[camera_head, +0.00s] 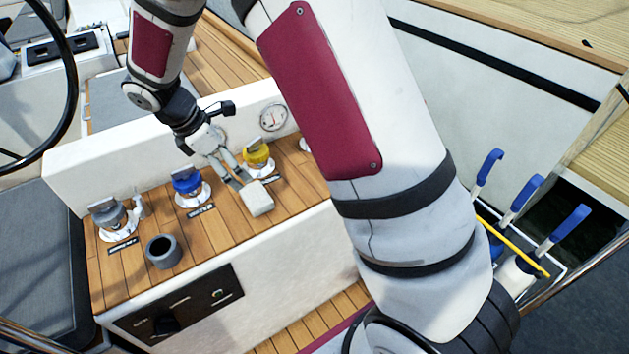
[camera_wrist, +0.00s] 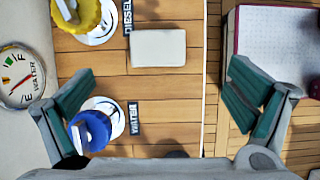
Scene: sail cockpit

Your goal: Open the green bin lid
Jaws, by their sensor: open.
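No green bin or green lid shows in either view. My gripper (camera_head: 232,178) is over the wooden console top (camera_head: 228,232), between a blue cap (camera_head: 187,181) and a yellow cap (camera_head: 257,155).
A grey cap (camera_head: 108,213) and a dark grey cup (camera_head: 163,252) stand at the console's left. A round gauge (camera_head: 273,117) is on the raised white panel behind. Blue-handled tools (camera_head: 525,192) stand in a rack at the right. A black steering wheel (camera_head: 70,80) is at upper left.

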